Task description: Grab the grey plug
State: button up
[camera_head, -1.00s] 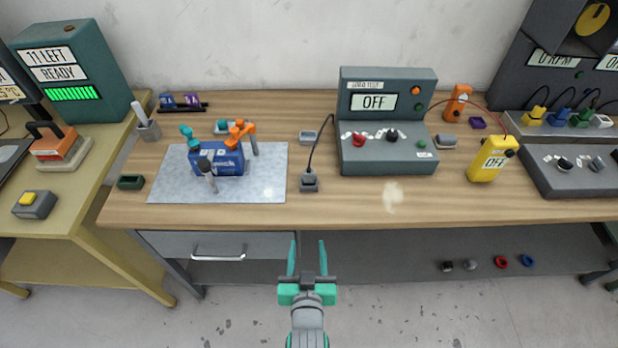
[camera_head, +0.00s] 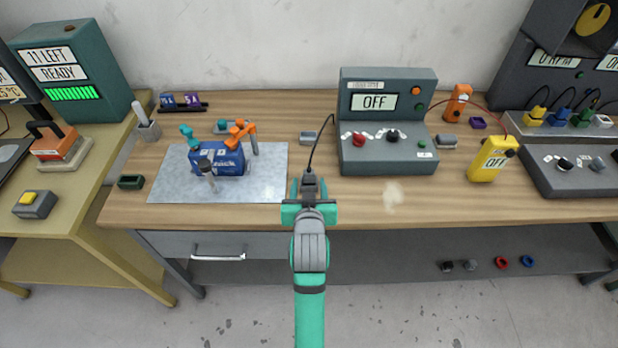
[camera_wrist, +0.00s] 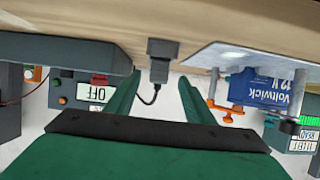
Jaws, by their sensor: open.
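The grey plug (camera_head: 310,182) sits on the workbench, right of the pale mat, with a black cable running from its top to the grey OFF box. In the wrist view the plug (camera_wrist: 160,60) hangs upside down in the picture, in the gap beyond my fingertips. My gripper (camera_head: 309,188) is open, with one green finger on each side of the plug in the head view. In the wrist view the two green fingers (camera_wrist: 160,95) are spread wide and no contact with the plug shows. The plug's lower part is hidden behind my gripper in the head view.
The grey OFF box (camera_head: 388,155) stands right of the plug. The pale mat (camera_head: 265,185) with a blue battery (camera_head: 225,160) and orange and teal clamps lies to the left. Bare bench (camera_head: 440,200) lies front right.

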aim_at(309, 177)
jog(key=shift+x, duration=3.1)
jog(key=shift+r, duration=0.1)
jog(key=c, duration=1.1)
